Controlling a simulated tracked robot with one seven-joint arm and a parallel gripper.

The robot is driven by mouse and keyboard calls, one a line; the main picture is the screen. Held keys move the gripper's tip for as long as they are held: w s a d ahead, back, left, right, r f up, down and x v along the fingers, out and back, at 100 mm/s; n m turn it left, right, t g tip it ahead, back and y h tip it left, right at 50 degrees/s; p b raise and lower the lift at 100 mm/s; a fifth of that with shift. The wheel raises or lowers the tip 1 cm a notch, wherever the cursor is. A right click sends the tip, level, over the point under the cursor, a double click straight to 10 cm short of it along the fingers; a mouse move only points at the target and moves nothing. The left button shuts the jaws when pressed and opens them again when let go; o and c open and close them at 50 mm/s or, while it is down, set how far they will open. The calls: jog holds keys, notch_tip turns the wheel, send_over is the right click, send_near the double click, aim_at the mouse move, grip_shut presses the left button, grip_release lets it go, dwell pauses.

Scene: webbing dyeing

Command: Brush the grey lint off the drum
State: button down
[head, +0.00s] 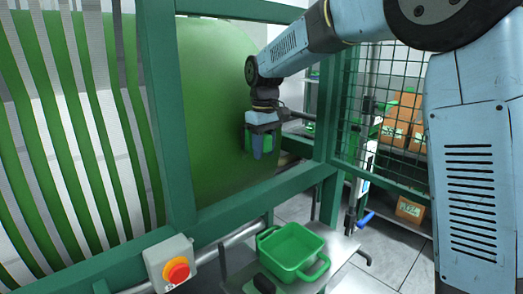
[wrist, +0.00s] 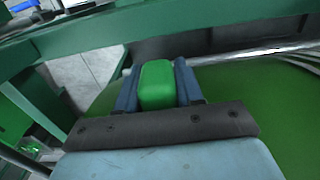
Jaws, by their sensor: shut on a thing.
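The drum (head: 210,95) is a large green cylinder behind the green frame, and its curved surface also shows in the wrist view (wrist: 240,88). My gripper (head: 262,145) is at the drum's right side, pointing down. It is shut on a green block (wrist: 157,85), which looks like the brush's handle; the block sits between the two blue fingers in the wrist view. Its bristles are hidden, and I cannot tell whether it touches the drum. I cannot make out any distinct grey lint on the drum.
Green frame bars (head: 170,120) stand in front of the drum. A green bin (head: 290,250) sits on a pale shelf below. A red stop button (head: 177,270) is at the lower left. A mesh panel (head: 385,120) stands at the right. White and green webbing strips (head: 75,110) hang at the left.

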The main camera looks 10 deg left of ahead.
jog(key=w+d, duration=0.1)
jog(key=w, duration=0.1)
jog(key=w+d, duration=0.2)
jog(key=shift+d, duration=0.1)
dwell(0.6)
jog(key=shift+s+d, duration=0.1)
jog(key=shift+s+d, duration=1.9)
jog(key=shift+d, duration=0.3)
jog(key=shift+s+d, duration=1)
jog(key=shift+d, duration=0.15)
